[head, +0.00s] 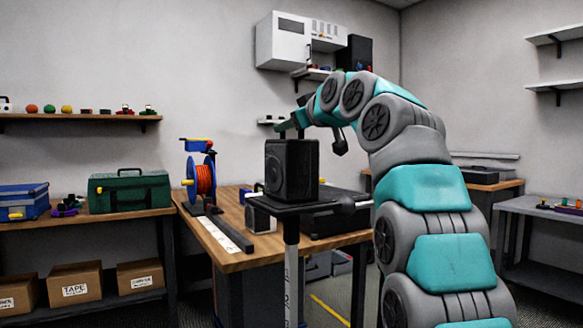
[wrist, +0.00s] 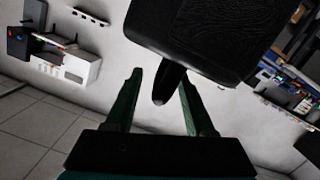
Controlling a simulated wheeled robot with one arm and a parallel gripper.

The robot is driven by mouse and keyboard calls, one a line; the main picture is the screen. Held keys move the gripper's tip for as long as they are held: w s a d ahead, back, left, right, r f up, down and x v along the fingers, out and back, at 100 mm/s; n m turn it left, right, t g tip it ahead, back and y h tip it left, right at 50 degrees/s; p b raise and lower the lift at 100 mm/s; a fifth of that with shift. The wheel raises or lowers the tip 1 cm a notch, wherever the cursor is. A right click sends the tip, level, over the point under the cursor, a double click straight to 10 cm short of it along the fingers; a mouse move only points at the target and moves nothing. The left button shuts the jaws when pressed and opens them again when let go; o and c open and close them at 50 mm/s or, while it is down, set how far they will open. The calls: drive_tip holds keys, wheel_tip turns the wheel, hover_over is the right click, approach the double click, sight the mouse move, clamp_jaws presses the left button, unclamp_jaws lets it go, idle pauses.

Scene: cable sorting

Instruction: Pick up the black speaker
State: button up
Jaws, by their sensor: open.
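The black speaker (head: 291,170) stands upright on a small dark platform (head: 290,208) on a post, in the middle of the head view. My gripper (head: 287,128) is just above the speaker's top, at the end of my bent arm; the head view shows no clear contact. In the wrist view my gripper (wrist: 160,75) has its two green fingers spread apart. A large black textured body, which looks like the speaker (wrist: 195,30), fills the top of that view beyond the fingertips. A dark rounded piece shows between the fingers; I cannot tell what it belongs to.
A wooden bench (head: 222,240) behind the platform holds a cable reel (head: 204,180) and a black case (head: 335,215). A green toolbox (head: 130,191) sits on the left bench. A white wall cabinet (head: 283,42) hangs above. Bare wall lies left of my gripper.

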clamp_jaws()
idle(1.3)
